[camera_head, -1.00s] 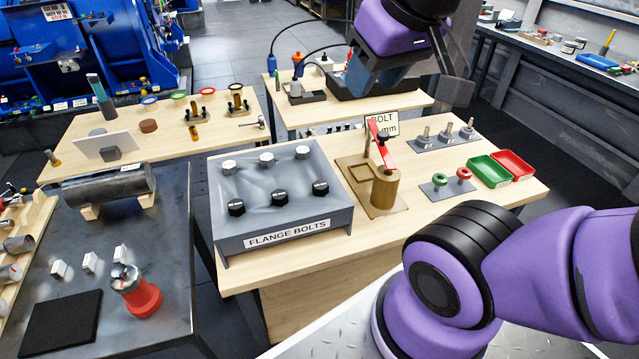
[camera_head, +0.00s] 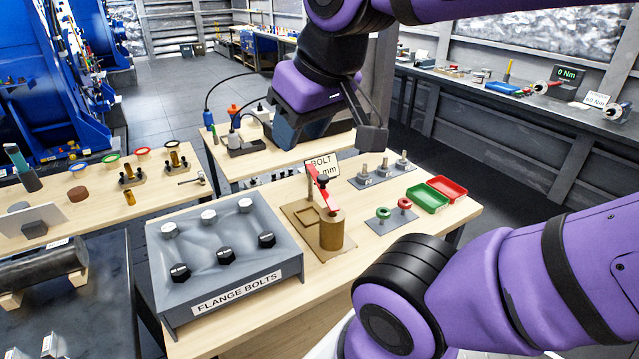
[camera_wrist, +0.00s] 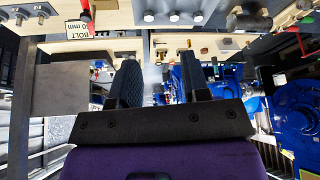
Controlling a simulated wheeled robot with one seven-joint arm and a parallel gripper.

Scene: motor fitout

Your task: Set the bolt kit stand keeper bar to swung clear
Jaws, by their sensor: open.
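In the wrist view a red strip, probably the bar (camera_wrist: 86,14), shows at the top left. My gripper (camera_head: 328,138) is above and behind the stand in the head view, apart from the bar. In the wrist view my gripper (camera_wrist: 158,84) has its fingers spread with nothing between them.
The flange bolts box (camera_head: 222,250) is left of the stand. A bolt size sign (camera_head: 322,163) stands close behind the bar. Bolts on a grey plate (camera_head: 384,170), green and red trays (camera_head: 428,198) and small ringed posts (camera_head: 384,213) are to the right. Little bench is free around the stand.

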